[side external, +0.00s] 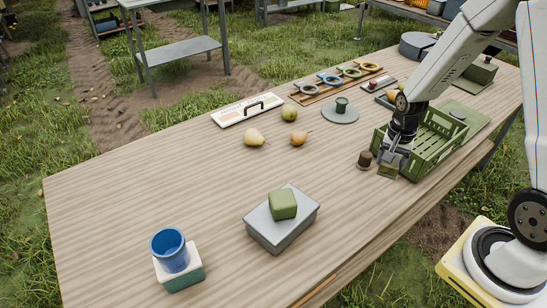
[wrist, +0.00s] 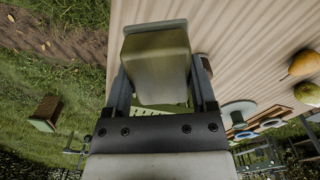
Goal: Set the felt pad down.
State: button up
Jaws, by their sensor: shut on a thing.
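My gripper (side external: 396,160) is shut on a block-shaped olive-grey piece (side external: 387,171), which I take to be the felt pad. In the wrist view the piece (wrist: 157,62) fills the space between the two fingers (wrist: 160,88). In the side view my gripper is at the near left end of the green slatted crate (side external: 431,153), beside its wall. I cannot tell whether the piece touches the table. A small dark brown cylinder (side external: 365,158) on a low round base stands just left of my gripper.
A grey box (side external: 283,231) carries a green block (side external: 283,204). A blue cup (side external: 169,249) stands on a white-and-green block (side external: 181,278). Pears (side external: 255,137), a white board with a handle (side external: 246,110) and a ring rack (side external: 340,83) lie farther back. The table's left middle is clear.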

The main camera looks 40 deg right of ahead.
jog(key=w+a+n, duration=0.3)
jog(key=w+a, duration=0.7)
jog(key=w, duration=0.4)
jog(key=shift+a+r+n, duration=0.15)
jog(key=shift+a+n, duration=0.25)
jog(key=shift+w, duration=0.15)
send_near(291, 162)
jog(key=shift+s+f, duration=0.6)
jog(key=shift+s, duration=0.25)
jog(key=shift+w+f, duration=0.65)
jog(key=shift+f, duration=0.1)
jog(key=shift+w+f, duration=0.1)
jog(key=shift+w+f, duration=0.1)
jog(key=shift+f, duration=1.55)
